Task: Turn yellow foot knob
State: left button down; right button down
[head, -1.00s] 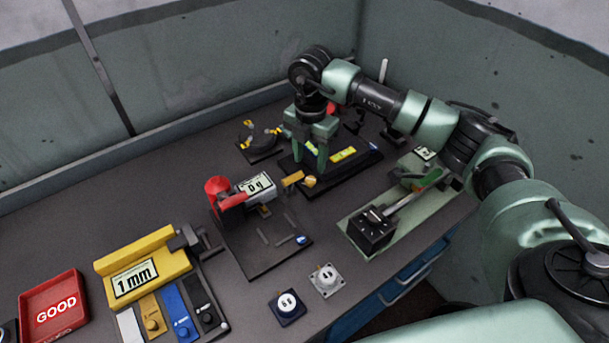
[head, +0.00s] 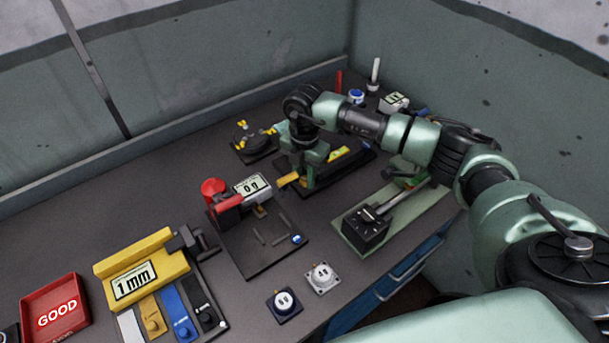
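My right gripper (head: 306,178) points down at the near left end of a black levelling base (head: 322,185) that carries a yellow spirit level (head: 346,158). Its green fingers stand at the spot of the round yellow foot knob, which they hide now. I cannot tell whether the fingers touch or enclose the knob. A yellow bar (head: 288,180) sticks out just left of the fingertips. My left gripper is not in view.
A scale with a red knob (head: 213,188) and a display stands left of the gripper. A black box with a lever (head: 366,230) stands right. Two sockets (head: 284,305) (head: 322,278), a yellow gauge (head: 147,270) and a red GOOD tray (head: 55,305) are nearer.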

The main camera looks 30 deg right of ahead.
jog(key=n+b, duration=0.2)
jog(key=shift+f+n, duration=0.2)
jog(key=shift+n, duration=0.1)
jog(key=shift+r+n+b, duration=0.2)
jog(key=shift+n+b, duration=0.3)
jog(key=shift+n, duration=0.4)
jog(key=c, duration=1.1)
grip_release()
jog(key=shift+c, duration=0.2)
